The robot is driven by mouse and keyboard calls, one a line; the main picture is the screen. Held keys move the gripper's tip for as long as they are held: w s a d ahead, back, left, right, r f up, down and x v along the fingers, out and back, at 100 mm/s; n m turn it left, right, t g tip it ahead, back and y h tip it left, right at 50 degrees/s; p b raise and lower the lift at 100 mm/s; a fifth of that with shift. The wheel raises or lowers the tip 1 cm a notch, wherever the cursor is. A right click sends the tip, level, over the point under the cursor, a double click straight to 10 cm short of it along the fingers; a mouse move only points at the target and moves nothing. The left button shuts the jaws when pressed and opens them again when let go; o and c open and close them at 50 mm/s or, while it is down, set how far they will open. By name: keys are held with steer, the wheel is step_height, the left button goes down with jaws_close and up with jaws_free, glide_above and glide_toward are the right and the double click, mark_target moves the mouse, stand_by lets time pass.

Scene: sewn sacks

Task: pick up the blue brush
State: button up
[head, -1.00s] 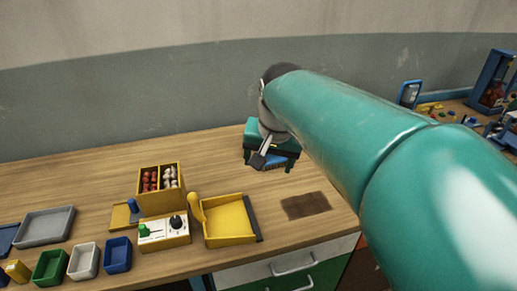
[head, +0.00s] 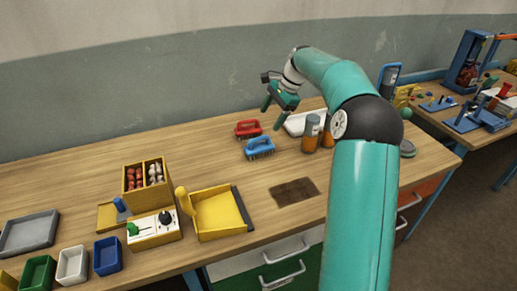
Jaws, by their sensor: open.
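The blue brush (head: 259,146) lies on the wooden table with its bristles down, right of the table's middle. A red brush (head: 248,128) lies just behind it. My gripper (head: 272,112) is open and empty above the table, behind and a little right of the blue brush. Its fingers point down, apart from both brushes.
Orange-and-grey cylinders (head: 311,134) and a white tray (head: 304,122) stand right of the brushes. A brown patch (head: 294,191) and a yellow dustpan (head: 217,211) lie in front. A divided yellow box (head: 146,184) and small bins are at left. The back left table is clear.

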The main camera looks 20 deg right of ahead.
mark_target(258, 140)
steer(key=x, duration=1.4)
steer(key=shift+d+f, duration=0.1)
steer(key=c, duration=1.1)
steer(key=shift+c, duration=0.2)
